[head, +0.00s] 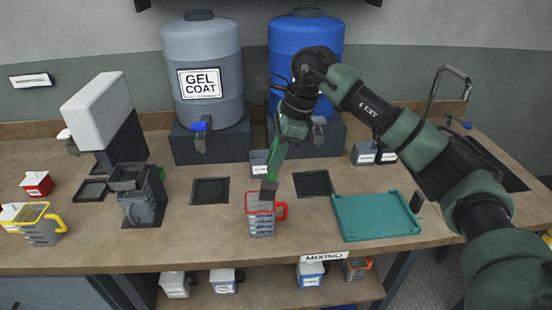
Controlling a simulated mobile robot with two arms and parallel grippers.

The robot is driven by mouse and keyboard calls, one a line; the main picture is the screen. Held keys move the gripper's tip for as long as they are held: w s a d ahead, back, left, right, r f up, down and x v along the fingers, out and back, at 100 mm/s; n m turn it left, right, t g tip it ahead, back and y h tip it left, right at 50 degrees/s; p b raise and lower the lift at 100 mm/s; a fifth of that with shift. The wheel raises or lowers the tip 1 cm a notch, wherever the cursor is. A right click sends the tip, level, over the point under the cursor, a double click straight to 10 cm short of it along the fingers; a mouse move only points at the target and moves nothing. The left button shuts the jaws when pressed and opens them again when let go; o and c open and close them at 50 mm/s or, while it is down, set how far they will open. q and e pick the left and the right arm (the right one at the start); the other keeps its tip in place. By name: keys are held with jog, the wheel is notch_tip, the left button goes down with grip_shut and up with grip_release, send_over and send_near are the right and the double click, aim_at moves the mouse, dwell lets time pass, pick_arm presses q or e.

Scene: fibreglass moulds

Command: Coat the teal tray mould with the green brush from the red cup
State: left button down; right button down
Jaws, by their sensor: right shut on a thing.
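I cannot tell how far the head reaches inside. The red cup (261,220) is a clear measuring cup with a red rim and handle, upright near the bench's front edge. The teal tray mould (376,216) lies flat to the right of the cup, below my right arm. My left gripper is out of view.
A grey gel coat drum (203,60) and a blue drum (305,40) stand behind. Dark square mats (210,191) lie left and right of the cup's back. A yellow-rimmed cup (40,226) stands far left. A sink (480,160) is at right.

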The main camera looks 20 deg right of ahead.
aim_at(271, 187)
jog(key=shift+s+a+f, duration=0.1)
jog(key=shift+s+f, duration=0.1)
jog(key=shift+f, duration=0.9)
jog(key=shift+b+x, duration=0.9)
jog(key=shift+x, duration=0.25)
jog(key=shift+s+f+b, duration=0.3)
jog(key=shift+f+b, duration=0.4)
jog(key=shift+f, duration=0.1)
jog(key=shift+s+a+f+b, duration=0.1)
jog(key=shift+a+f+b, duration=0.05)
jog(key=shift+f+b, duration=0.4)
jog(key=shift+w+a+f+b, duration=0.1)
jog(key=shift+w+f+b, duration=0.05)
jog(key=shift+w+f, duration=0.3)
jog(key=shift+w+a+f+b, duration=0.15)
jog(key=shift+w+f, duration=0.1)
jog(key=shift+f, duration=0.3)
jog(key=shift+w+f, duration=0.3)
jog(key=shift+s+r, duration=0.25)
jog(key=shift+r, duration=0.05)
jog(key=shift+w, duration=0.1)
